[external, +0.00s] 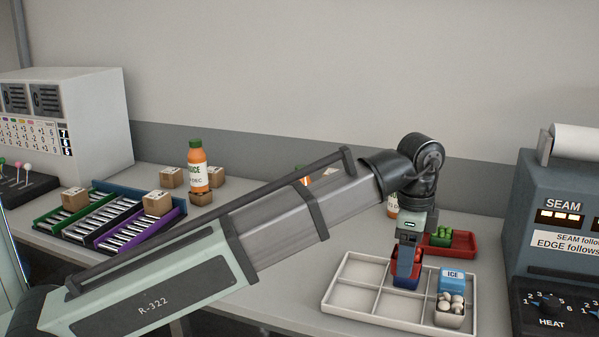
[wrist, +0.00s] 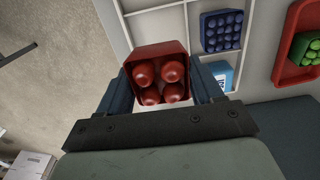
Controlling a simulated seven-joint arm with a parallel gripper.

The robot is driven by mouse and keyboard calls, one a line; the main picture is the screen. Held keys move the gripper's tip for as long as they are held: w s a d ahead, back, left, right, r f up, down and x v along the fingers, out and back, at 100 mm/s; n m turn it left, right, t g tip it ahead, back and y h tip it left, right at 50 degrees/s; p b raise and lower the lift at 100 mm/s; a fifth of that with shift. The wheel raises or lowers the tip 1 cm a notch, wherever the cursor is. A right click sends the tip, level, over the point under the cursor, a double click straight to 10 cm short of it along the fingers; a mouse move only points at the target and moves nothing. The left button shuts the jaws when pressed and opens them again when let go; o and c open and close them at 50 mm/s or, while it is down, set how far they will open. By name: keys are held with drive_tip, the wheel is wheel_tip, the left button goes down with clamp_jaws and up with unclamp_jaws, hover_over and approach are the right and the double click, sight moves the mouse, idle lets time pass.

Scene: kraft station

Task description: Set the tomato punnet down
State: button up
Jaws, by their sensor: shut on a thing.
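The tomato punnet (wrist: 160,103) is a small dark red box with several red tomatoes inside. In the wrist view it sits between the two fingers of my gripper (wrist: 161,98), which is shut on it. In the external view my gripper (external: 405,264) points down over the cream divided tray (external: 345,297), and its fingers mostly hide the punnet. The wrist view shows the punnet overlapping the edge of the tray (wrist: 187,22). I cannot tell its exact height above it.
A blue ICE pack (external: 452,279) and a mushroom punnet (external: 449,311) occupy the tray's right end. A red tray (external: 463,243) with a green-filled punnet stands behind. The left compartments look empty. The SEAM machine (external: 555,225) stands right.

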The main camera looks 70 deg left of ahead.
drive_tip(key=shift+f, duration=5)
drive_tip(key=shift+f, duration=0.15)
drive_tip(key=o, duration=0.8)
wheel_tip(320, 180, up, 12)
drive_tip(key=shift+r, duration=0.2)
